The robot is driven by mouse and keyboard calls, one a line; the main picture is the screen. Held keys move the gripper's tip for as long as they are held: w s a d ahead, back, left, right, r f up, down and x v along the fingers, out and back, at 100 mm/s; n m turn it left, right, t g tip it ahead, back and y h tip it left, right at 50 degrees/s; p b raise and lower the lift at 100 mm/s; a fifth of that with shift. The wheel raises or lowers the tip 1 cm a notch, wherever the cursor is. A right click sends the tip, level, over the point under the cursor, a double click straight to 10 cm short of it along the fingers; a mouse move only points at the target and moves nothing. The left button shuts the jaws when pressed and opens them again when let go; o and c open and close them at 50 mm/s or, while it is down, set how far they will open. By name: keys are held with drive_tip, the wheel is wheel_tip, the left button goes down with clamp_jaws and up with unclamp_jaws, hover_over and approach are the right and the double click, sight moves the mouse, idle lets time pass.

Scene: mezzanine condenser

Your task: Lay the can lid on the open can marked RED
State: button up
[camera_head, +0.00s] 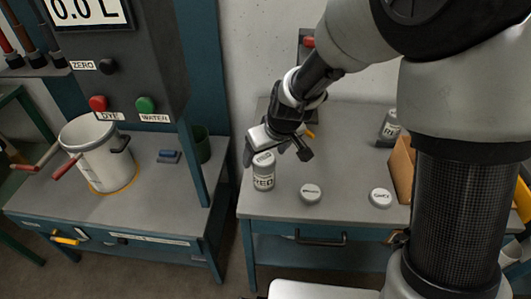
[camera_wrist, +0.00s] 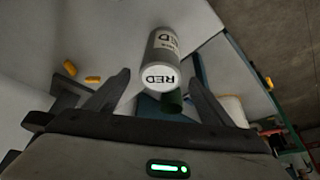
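The can marked RED (camera_head: 263,180) stands upright near the left edge of the right-hand bench. It also shows in the wrist view (camera_wrist: 165,45), with RED on its side. A white lid marked RED (camera_wrist: 160,77) covers its top; in the head view the lid (camera_head: 264,158) looks level and seated. My gripper (camera_head: 277,153) is just above the can. Its two fingers are spread apart (camera_wrist: 157,78), with visible gaps to the lid on both sides, and hold nothing.
Two more white lids, one in the middle (camera_head: 311,190) and one to the right (camera_head: 381,196), lie on the bench (camera_head: 345,215). Another can (camera_head: 389,130) stands at the back right near a brown box (camera_head: 401,165). A white pot (camera_head: 100,155) stands on the left bench.

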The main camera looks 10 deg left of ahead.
drive_tip(key=p+v, duration=0.2)
drive_tip(key=v, duration=1.5)
drive_tip(key=shift+r, duration=0.15)
drive_tip(key=shift+s+d, duration=0.1)
drive_tip(key=shift+d, duration=0.05)
